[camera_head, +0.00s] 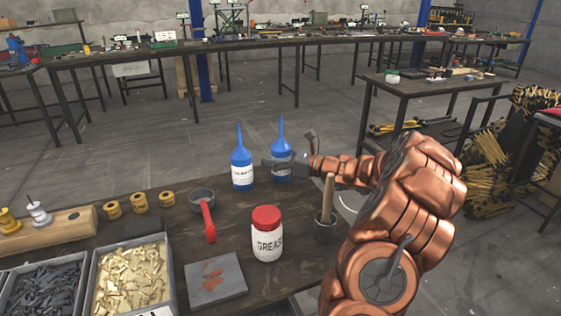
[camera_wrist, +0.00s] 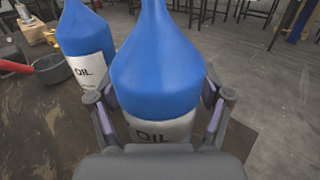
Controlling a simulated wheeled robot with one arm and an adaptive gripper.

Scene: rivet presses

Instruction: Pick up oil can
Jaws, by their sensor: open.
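Two blue oil cans with long thin spouts and white labels stand upright on the dark table. The right oil can (camera_head: 281,150) is at my gripper (camera_head: 275,163). In the wrist view this oil can (camera_wrist: 155,75) fills the middle, with a finger of my open gripper (camera_wrist: 162,97) on each side of it. Its lower part is hidden by my gripper, and I cannot tell whether the fingers touch it. The left oil can (camera_head: 242,172) stands close beside it, outside the fingers; it also shows at left in the wrist view (camera_wrist: 84,44).
A red-lidded grease jar (camera_head: 267,240) and a cup with a wooden-handled tool (camera_head: 325,230) stand nearer. A red-handled pan (camera_head: 208,215) is left of the cans. Bins of parts (camera_head: 175,275) fill the table's left. Open floor lies behind the cans.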

